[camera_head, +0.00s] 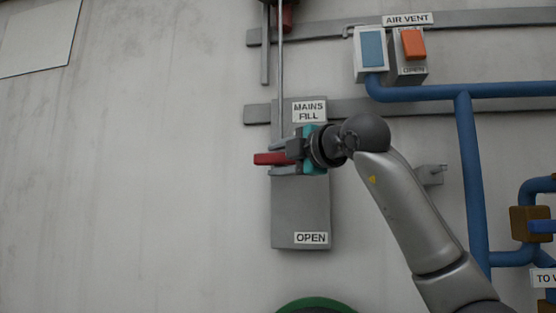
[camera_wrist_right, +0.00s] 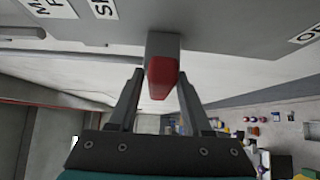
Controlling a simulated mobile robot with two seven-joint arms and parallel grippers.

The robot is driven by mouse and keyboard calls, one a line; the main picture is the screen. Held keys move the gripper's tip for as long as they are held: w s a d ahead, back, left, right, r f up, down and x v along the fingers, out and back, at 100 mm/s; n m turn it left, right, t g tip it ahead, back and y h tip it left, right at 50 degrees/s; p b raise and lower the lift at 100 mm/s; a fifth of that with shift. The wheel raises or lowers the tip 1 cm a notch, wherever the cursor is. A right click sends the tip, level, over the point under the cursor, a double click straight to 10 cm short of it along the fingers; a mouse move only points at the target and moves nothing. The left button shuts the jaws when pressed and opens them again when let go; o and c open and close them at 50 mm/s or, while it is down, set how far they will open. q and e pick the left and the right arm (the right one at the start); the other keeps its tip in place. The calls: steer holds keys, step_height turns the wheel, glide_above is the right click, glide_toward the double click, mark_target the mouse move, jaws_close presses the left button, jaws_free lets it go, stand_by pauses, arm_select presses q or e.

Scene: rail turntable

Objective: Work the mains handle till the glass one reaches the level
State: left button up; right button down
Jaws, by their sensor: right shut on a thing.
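The mains fill handle has a red grip (camera_head: 266,158) that sticks out to the left from a grey plate (camera_head: 300,215). The plate is labelled MAINS FILL at the top and OPEN at the bottom. The handle sits in the upper part, well above OPEN. My right gripper (camera_head: 283,157) is shut on the handle. In the right wrist view the red grip (camera_wrist_right: 161,78) lies between the two fingers. A label starting SH shows near it there. I cannot make out a sight glass or level mark for certain. My left gripper is not in view.
At the upper right, a pale box with a blue pane (camera_head: 373,48) stands beside an orange AIR VENT lever (camera_head: 413,43). Blue pipes (camera_head: 468,170) run right of my right arm. A green rim (camera_head: 315,305) shows at the bottom.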

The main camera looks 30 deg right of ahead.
step_height(320, 180, down, 2)
steer(key=shift+f+b, duration=0.1)
steer(key=shift+b, duration=0.6)
steer(key=c, duration=0.6)
jaws_free()
steer(key=shift+c, duration=0.2)
steer(key=shift+s, duration=0.1)
steer(key=shift+s+d, duration=0.1)
steer(key=shift+s, duration=0.25)
steer(key=s+d+b, duration=0.2)
steer(key=s+b, duration=0.2)
steer(key=s, duration=1)
steer(key=shift+b, duration=0.4)
steer(key=shift+a, duration=0.1)
